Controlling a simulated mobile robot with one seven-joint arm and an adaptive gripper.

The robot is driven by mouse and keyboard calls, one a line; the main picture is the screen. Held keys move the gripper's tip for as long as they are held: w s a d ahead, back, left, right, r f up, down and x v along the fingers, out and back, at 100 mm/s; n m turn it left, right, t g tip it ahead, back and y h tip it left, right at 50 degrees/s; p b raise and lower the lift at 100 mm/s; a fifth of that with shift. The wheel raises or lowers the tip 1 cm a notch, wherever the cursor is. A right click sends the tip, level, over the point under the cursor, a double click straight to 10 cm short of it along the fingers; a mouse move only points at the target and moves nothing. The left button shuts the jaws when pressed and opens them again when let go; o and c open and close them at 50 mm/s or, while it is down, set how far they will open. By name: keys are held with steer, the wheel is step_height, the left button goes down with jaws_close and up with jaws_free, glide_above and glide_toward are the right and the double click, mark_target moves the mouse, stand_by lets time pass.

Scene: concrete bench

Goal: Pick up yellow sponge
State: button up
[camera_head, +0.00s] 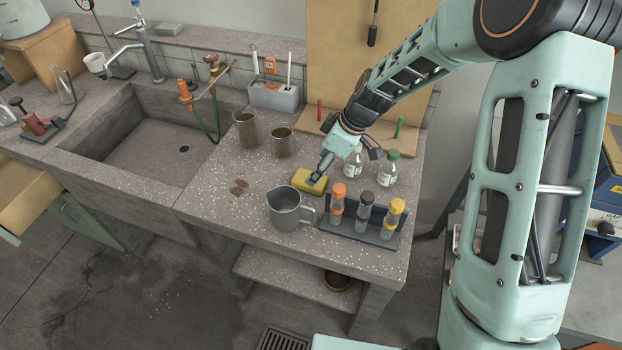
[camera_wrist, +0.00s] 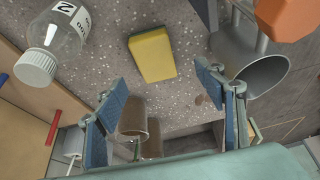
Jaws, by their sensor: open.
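The yellow sponge (camera_head: 311,183) lies flat on the speckled concrete bench, between the metal jug and the small bottles. In the wrist view the sponge (camera_wrist: 152,55) shows whole, beyond the fingertips and roughly between their lines. I cannot tell the exact height of the fingertips above the bench.
The metal jug (camera_head: 286,209) stands in front of the sponge. A rack with capped tubes (camera_head: 362,212) is at the right. White-labelled bottles (camera_head: 388,170) stand close behind right. Brown spots (camera_head: 239,187) mark otherwise clear bench at left.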

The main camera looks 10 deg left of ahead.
steer(key=x, duration=0.2)
steer(key=p+x, duration=0.1)
steer(key=x, duration=0.2)
steer(key=w+x, duration=0.1)
steer(key=x, duration=0.1)
steer(key=shift+f, duration=0.45)
steer(key=shift+f+b, duration=0.25)
steer(key=shift+b, duration=0.2)
stand_by(0.4)
steer(key=shift+c, duration=0.7)
steer(key=shift+s, duration=0.1)
steer(key=c, duration=0.8)
